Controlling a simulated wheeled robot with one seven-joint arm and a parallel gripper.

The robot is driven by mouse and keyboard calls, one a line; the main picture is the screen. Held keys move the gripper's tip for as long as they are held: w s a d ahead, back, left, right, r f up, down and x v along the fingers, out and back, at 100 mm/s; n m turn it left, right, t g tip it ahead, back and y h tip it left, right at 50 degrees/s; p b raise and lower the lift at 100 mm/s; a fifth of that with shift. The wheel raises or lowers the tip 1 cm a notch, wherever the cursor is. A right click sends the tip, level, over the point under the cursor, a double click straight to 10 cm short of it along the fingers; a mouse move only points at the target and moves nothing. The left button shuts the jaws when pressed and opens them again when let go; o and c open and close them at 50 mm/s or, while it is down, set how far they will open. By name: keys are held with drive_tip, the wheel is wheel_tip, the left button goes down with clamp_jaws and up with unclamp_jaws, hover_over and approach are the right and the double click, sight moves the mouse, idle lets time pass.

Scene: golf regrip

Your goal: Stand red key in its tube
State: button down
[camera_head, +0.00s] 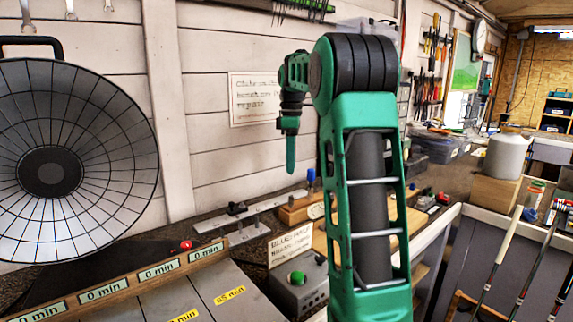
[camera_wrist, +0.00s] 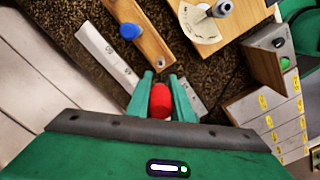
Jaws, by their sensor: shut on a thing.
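My gripper (camera_head: 291,168) hangs pointing down above the bench near the back wall in the head view. In the wrist view my gripper (camera_wrist: 160,80) has the red key (camera_wrist: 160,101) between its two fingers and is shut on it. Only the rounded red end of the key shows clearly; the rest is hidden. In the head view the key cannot be made out at the fingers. I cannot tell which opening is the red key's tube.
A wooden block (camera_wrist: 151,46) bears a blue knob (camera_wrist: 129,31); the knob also shows in the head view (camera_head: 311,177). A pale metal bar (camera_head: 250,211) lies beside it. A dial plate (camera_wrist: 200,28) and a grey box with a green button (camera_head: 297,277) stand nearby.

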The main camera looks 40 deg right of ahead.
drive_tip(key=shift+f, duration=2.85)
drive_tip(key=shift+s+d, duration=0.1)
drive_tip(key=shift+s, duration=0.05)
drive_tip(key=shift+f, duration=2.25)
drive_tip(key=c, duration=1.5)
unclamp_jaws()
wheel_tip(320, 180, up, 10)
drive_tip(key=shift+r, duration=0.35)
